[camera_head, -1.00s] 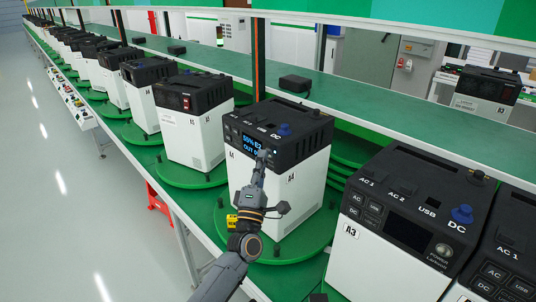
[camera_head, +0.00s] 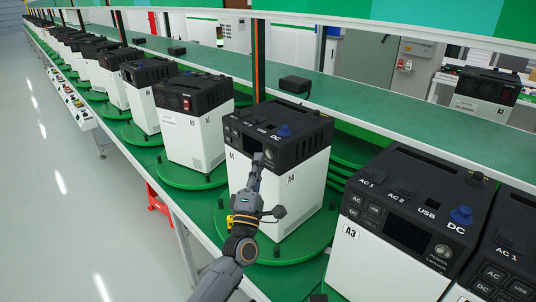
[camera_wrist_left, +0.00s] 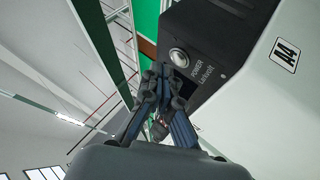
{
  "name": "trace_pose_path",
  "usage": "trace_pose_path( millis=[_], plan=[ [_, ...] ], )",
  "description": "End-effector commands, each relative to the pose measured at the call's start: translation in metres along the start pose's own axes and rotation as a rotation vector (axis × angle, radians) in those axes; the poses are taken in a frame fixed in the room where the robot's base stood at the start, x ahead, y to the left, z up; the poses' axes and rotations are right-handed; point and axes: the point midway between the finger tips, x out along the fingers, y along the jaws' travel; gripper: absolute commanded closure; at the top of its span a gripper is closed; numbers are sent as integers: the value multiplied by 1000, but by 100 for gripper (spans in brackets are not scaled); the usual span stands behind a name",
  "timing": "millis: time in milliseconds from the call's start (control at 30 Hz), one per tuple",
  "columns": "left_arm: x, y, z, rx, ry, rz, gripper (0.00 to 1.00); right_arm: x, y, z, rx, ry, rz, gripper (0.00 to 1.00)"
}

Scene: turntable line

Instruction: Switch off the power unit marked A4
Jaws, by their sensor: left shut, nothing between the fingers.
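The power unit marked A4 (camera_head: 306,195) is white with a black top and stands upright on a green turntable. Its A4 label also shows in the left wrist view (camera_wrist_left: 286,55). Its front display (camera_head: 250,144) is dark. Its round silver power button (camera_wrist_left: 179,58) shows in the left wrist view, beside the word POWER. My left gripper (camera_head: 257,157) is shut and empty in front of the unit's front panel. In the left wrist view its fingertips (camera_wrist_left: 160,70) are close to the button; I cannot tell if they touch. My right gripper is not in view.
Unit A3 (camera_head: 378,262) stands close at the right, with a dark display. Another white unit (camera_head: 193,140) with a red switch stands to the left, in a long row of units. A black box (camera_head: 295,84) lies on the green shelf behind. The grey floor at the left is clear.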

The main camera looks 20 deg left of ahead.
Motion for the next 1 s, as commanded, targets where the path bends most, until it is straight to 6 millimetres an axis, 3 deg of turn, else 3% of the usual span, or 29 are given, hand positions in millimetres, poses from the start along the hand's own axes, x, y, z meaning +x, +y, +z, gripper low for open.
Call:
trace_pose_path(
  millis=[167,700,1000],
  plan=[
    [-1,1,-1,0,0,0,100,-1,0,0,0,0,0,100],
    [-34,24,-24,0,0,-1,100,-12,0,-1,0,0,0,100],
    [-35,25,-25,0,0,0,100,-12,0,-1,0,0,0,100]
  ],
)
